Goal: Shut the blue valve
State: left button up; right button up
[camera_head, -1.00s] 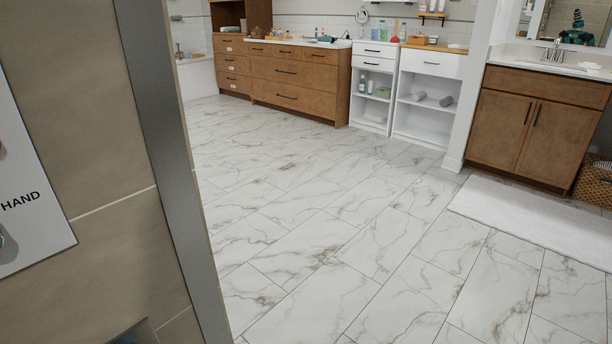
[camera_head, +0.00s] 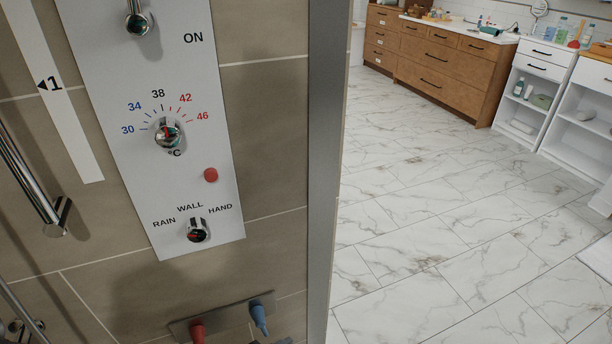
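The blue valve (camera_head: 259,318) is a small blue handle at the right end of a grey plate (camera_head: 222,315) low on the tiled wall. It points downward and slightly right. A red valve (camera_head: 197,332) sits on the same plate to its left, cut by the bottom edge. Pipework or a fitting below the plate is mostly out of frame. Neither of my grippers shows in the head view.
Above is a white shower panel (camera_head: 225,215) with a temperature knob (camera_head: 168,133), a red button (camera_head: 211,175) and a RAIN/WALL/HAND selector (camera_head: 198,231). A chrome bar (camera_head: 40,190) is at left. A grey wall edge (camera_head: 325,170) borders open marble floor (camera_head: 430,240) and wooden drawers (camera_head: 440,65).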

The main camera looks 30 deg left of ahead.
aim_at(258, 315)
jog(key=i+l+u, duration=0.15)
jog(key=u, duration=0.25)
jog(key=i+l+u, duration=0.2)
jog(key=u, duration=0.2)
jog(key=i+l+u, duration=0.2)
jog(key=u, duration=0.2)
jog(key=i+l+u, duration=0.1)
jog(key=l+u, duration=0.6)
jog(key=k+l+u, duration=0.1)
jog(key=l+u, duration=0.3)
